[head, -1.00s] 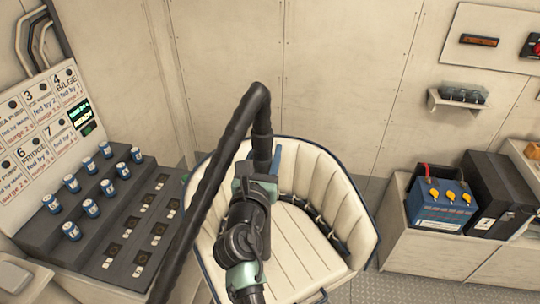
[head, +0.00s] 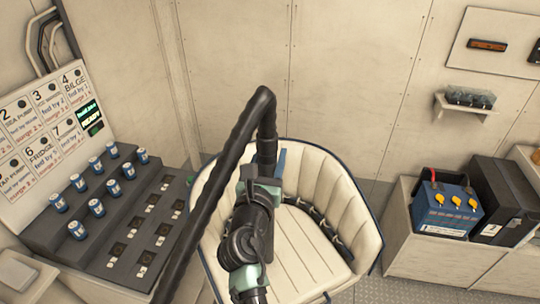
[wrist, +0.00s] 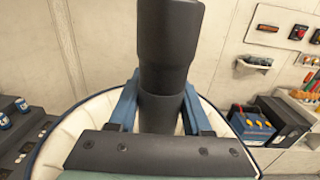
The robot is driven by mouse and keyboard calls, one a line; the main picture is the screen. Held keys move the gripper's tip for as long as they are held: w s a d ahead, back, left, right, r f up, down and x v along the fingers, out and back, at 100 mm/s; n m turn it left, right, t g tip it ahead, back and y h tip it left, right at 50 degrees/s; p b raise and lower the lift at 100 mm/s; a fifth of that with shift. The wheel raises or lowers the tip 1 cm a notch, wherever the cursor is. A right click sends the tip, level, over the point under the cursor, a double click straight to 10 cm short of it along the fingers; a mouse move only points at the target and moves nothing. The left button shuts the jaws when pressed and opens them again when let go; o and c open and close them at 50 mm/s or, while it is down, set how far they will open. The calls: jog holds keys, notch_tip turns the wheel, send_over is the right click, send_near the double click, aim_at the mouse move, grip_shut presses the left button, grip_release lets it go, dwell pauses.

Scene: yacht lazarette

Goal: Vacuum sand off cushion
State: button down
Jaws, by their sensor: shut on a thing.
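My gripper (head: 268,165) is shut on a black vacuum hose (head: 212,185). In the wrist view a thick black tube (wrist: 168,45) stands upright between the blue fingers of my gripper (wrist: 160,95). The hose rises from the lower left, bends sharply and drops into the gripper. The cream, ribbed seat cushion (head: 308,250) lies beneath and to the right of my arm, with a curved padded back around it. A dark strip (head: 332,230) runs along the crease between seat and back. I cannot make out sand. My arm and the hose hide the cushion's left part.
At left stands a stepped dark console (head: 150,215) with several blue-and-white cylinders (head: 97,207) and a labelled panel (head: 50,125). At right a bench (head: 415,245) holds a blue battery (head: 445,208) and a black box (head: 500,200). A small shelf (head: 462,108) is on the wall.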

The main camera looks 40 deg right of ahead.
jog(key=shift+r, duration=0.1)
jog(key=d+p, duration=0.1)
jog(key=s+d+p, duration=0.1)
jog(key=d, duration=0.1)
jog(key=shift+s+d+r, duration=0.1)
jog(key=shift+s+d, duration=0.05)
dwell(0.6)
dwell(0.5)
jog(key=shift+d+p, duration=0.1)
jog(key=shift+p, duration=0.2)
jog(key=s+d+p, duration=0.2)
jog(key=d, duration=0.5)
jog(key=shift+p, duration=0.3)
dwell(1.1)
jog(key=shift+w+a, duration=0.1)
jog(key=shift+a, duration=0.15)
dwell(0.9)
